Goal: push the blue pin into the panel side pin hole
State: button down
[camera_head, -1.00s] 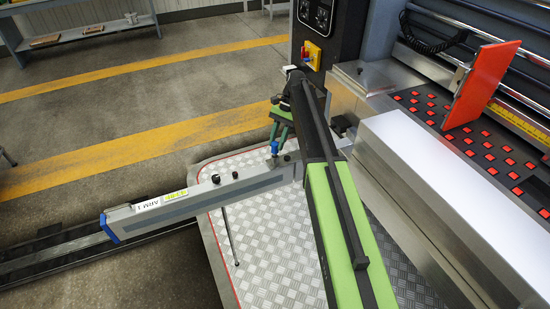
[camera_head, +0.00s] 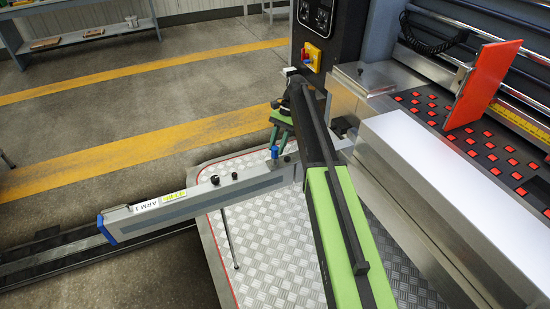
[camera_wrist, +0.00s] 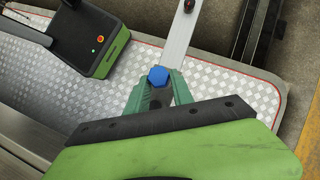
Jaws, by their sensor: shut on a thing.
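My gripper (camera_head: 279,138) points down at the right end of the long grey panel arm (camera_head: 195,203), labelled ARM 1. In the wrist view, its green fingers (camera_wrist: 158,85) are shut on the blue pin (camera_wrist: 158,75), whose hexagonal blue head shows between the tips. In the head view the blue pin (camera_head: 274,152) is upright at the panel arm's right end. I cannot tell how deep it sits. The side pin hole itself is hidden.
The grey printer body (camera_head: 440,185) with a tilted orange plate (camera_head: 483,84) stands at the right. A control box with a red-yellow switch (camera_head: 312,56) is behind my arm. Checker-plate flooring (camera_head: 270,230) lies below.

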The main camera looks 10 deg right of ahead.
jog(key=shift+f, duration=0.1)
dwell(0.3)
jog(key=c, duration=1)
grip_release()
